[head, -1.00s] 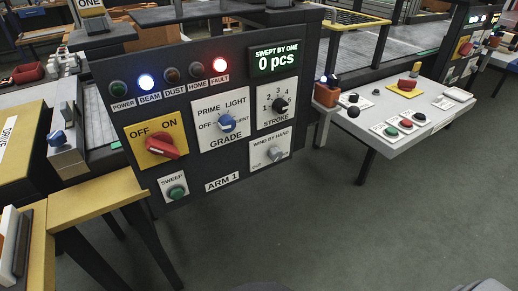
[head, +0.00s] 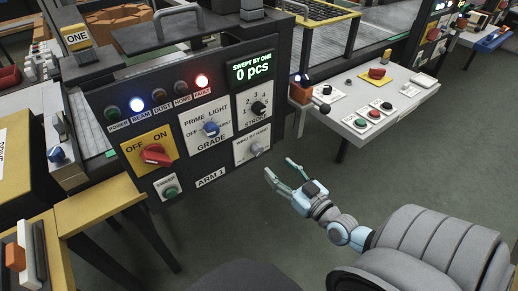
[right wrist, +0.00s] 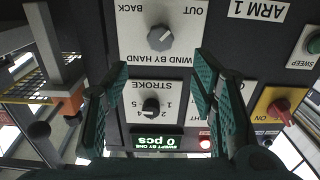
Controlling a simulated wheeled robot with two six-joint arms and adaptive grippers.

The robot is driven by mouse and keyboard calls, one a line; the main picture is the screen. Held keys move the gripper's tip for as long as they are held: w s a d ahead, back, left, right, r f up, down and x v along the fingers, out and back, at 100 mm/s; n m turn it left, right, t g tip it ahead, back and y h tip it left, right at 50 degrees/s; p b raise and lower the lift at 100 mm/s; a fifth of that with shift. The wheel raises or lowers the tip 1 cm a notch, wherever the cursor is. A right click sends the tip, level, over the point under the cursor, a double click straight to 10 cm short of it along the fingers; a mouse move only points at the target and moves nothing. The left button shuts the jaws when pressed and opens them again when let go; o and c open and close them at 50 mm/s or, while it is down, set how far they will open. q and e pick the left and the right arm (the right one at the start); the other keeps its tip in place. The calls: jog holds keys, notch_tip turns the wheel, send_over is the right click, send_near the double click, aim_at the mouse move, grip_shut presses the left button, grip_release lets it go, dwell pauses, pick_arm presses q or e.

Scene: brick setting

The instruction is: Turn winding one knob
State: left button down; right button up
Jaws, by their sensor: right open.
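The grey winding knob (head: 256,149) sits on a white plate at the lower right of the dark ARM 1 panel. In the right wrist view the picture is upside down; there the knob (right wrist: 160,38) shows on its plate marked WIND BY HAND, OUT and BACK. My right gripper (head: 278,166) is open and empty, in front of and a little below-right of the knob in the head view. In the right wrist view its two fingers (right wrist: 160,70) stand apart, with the knob past the tips between them. They do not touch it. My left gripper is not in view.
The ARM 1 panel also carries the black STROKE knob (head: 258,108), blue GRADE knob (head: 211,128), red OFF/ON switch (head: 155,154) and green SWEEP button (head: 170,192). Its display (head: 250,72) reads 0 pcs; the FAULT lamp is red. A white console (head: 385,100) stands right. The floor between is clear.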

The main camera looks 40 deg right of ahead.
aim_at(259, 151)
jog(key=w+b, duration=0.1)
jog(key=w, duration=0.4)
jog(key=w+b, duration=0.1)
jog(key=w, duration=0.4)
jog(key=shift+d+f, duration=0.1)
jog(key=shift+f, duration=0.1)
jog(key=shift+w, duration=0.3)
jog(key=shift+r, duration=0.1)
